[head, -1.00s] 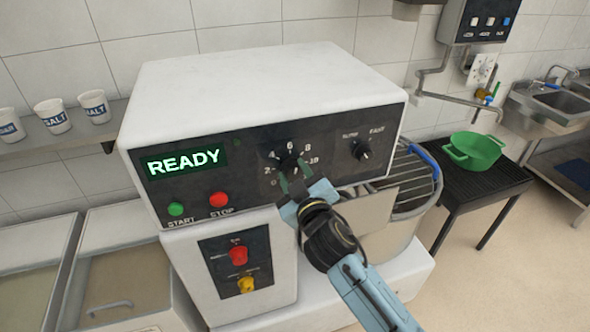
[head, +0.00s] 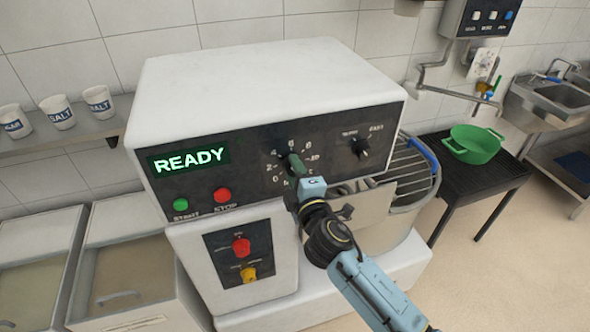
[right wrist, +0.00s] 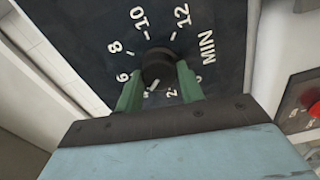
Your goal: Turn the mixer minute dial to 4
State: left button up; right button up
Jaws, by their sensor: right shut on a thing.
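The mixer minute dial is a round black knob on the dark front panel; it shows in the right wrist view (right wrist: 158,68), with printed numbers and "MIN" around it. My right gripper (head: 295,166) is at the dial in the head view. Its green fingers (right wrist: 158,85) are shut on the knob, one on each side. A pale pointer mark on the knob points down-left in the right wrist view, between the 2 and the 6. The 4 is hidden there by the gripper. My left gripper is not in view.
The mixer display (head: 189,161) reads READY. A green start button (head: 181,204) and a red stop button (head: 222,195) sit left of the dial. A speed knob (head: 360,147) is at its right. The mixer bowl (head: 405,190) stands below right.

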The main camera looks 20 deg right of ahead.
jog(key=shift+n, duration=0.6)
jog(key=o, duration=1)
jog(key=shift+s+f, duration=0.1)
jog(key=shift+s+d+b, duration=0.15)
jog(key=shift+s+b, duration=0.3)
jog(key=shift+s, duration=2.85)
jog(key=shift+s+d+b, duration=0.1)
jog(key=shift+s+b, duration=0.35)
jog(key=shift+s, duration=2.85)
